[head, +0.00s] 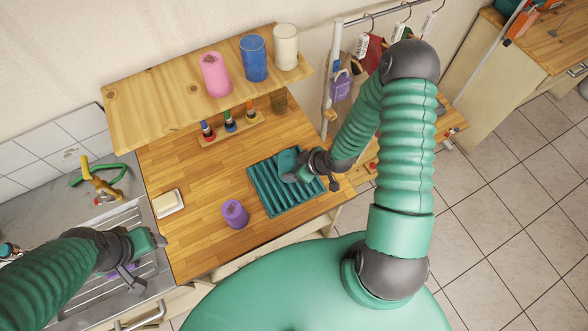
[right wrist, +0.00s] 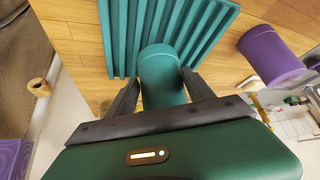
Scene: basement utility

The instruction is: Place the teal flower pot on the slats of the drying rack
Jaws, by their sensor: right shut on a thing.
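The teal flower pot (head: 288,159) is in my right gripper (head: 296,173), over the back part of the teal drying rack (head: 264,192). In the right wrist view the pot (right wrist: 161,70) sits between the two dark fingers (right wrist: 160,95), with the rack's slats (right wrist: 125,30) behind it. The right gripper is shut on the pot. I cannot tell whether the pot touches the slats. My left gripper (head: 128,274) is over the sink drainer at the lower left; its finger gap is unclear.
A purple cup (head: 235,214) stands left of the rack, and it shows in the right wrist view (right wrist: 270,55). A white block (head: 168,203) lies by the sink. A wooden shelf (head: 150,105) bearing pink, blue and cream cups overhangs the counter's back. Bare counter (head: 200,180) lies left of the rack.

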